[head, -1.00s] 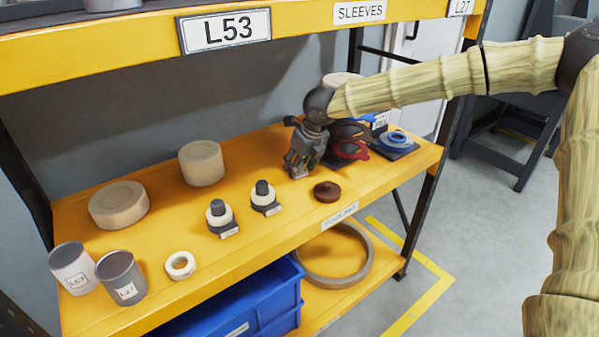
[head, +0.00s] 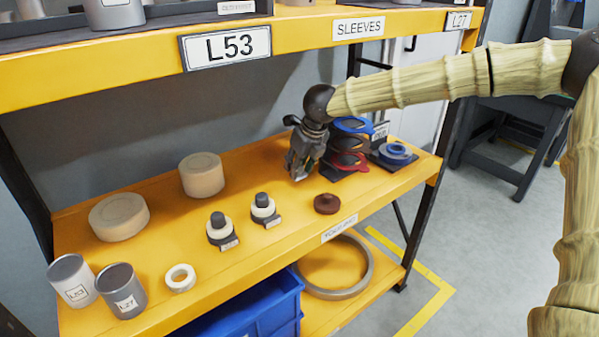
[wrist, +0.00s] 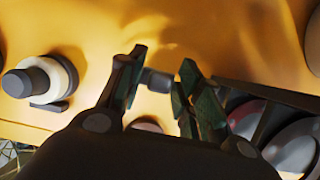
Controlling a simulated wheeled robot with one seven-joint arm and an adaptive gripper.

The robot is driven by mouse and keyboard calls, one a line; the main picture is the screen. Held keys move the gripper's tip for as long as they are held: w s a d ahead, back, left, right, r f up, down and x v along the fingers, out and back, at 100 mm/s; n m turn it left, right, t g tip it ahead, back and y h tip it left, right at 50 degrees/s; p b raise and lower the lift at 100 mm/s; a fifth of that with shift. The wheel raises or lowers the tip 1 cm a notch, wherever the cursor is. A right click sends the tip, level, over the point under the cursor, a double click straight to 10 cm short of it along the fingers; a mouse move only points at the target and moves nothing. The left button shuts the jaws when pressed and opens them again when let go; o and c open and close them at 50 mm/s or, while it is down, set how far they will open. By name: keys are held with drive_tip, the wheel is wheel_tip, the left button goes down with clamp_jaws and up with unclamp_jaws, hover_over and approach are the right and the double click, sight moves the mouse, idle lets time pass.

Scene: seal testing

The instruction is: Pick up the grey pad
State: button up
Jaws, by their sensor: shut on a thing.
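My gripper (head: 298,174) hangs fingers-down above the back right part of the yellow shelf, beside the rack of coloured loops. In the wrist view my gripper (wrist: 160,78) is shut on a small grey piece, which I take to be the grey pad (wrist: 157,80). It sits between the two fingertips, with yellow shelf surface behind it. In the head view the fingers hide the pad.
The rack with red and blue loops (head: 352,126) stands close right of my gripper. Blue rings (head: 395,152) lie beyond it. The upper shelf (head: 300,45) runs overhead.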

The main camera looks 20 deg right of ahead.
drive_tip(key=s+a, duration=0.1)
drive_tip(key=s, duration=0.4)
drive_tip(key=s+a+r, duration=0.1)
drive_tip(key=s, duration=0.4)
drive_tip(key=s+a, duration=0.1)
drive_tip(key=s, duration=0.4)
drive_tip(key=shift+s+a+r, duration=0.1)
drive_tip(key=shift+s+r, duration=0.05)
drive_tip(key=shift+s, duration=0.2)
drive_tip(key=o, duration=0.4)
drive_tip(key=shift+c, duration=1.4)
